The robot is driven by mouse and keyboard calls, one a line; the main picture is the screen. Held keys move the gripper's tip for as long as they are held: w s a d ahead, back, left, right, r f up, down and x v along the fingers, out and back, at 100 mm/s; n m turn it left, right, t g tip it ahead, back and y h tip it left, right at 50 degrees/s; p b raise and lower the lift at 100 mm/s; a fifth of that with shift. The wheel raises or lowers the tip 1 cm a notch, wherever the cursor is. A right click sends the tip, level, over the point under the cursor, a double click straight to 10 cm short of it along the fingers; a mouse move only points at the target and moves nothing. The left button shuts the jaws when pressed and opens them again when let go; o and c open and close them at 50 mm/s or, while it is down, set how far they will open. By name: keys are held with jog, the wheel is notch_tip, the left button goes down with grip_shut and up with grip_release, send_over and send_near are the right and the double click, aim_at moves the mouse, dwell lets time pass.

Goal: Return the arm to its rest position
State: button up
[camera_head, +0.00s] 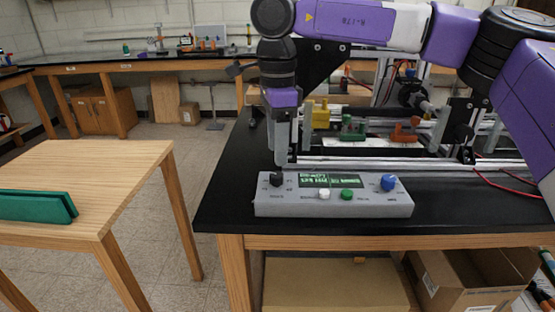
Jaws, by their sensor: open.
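My purple and black arm reaches in from the right and bends down at its wrist. My gripper (283,163) points down at the left end of a grey control box (333,207). Its fingertips are just above or beside a black knob (276,180) on the box; I cannot tell whether they touch it. The jaws are open and nothing shows between them. The box also has a green display, a white button, a green button and a blue knob (388,183).
The box sits at the front of a black-topped bench (230,200). Behind it stands an aluminium extrusion frame (420,163) with yellow, green and orange parts and red wires. A wooden table (120,165) with a green item (35,206) is at left. Open floor lies between.

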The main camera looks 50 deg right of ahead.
jog(key=shift+r, duration=0.9)
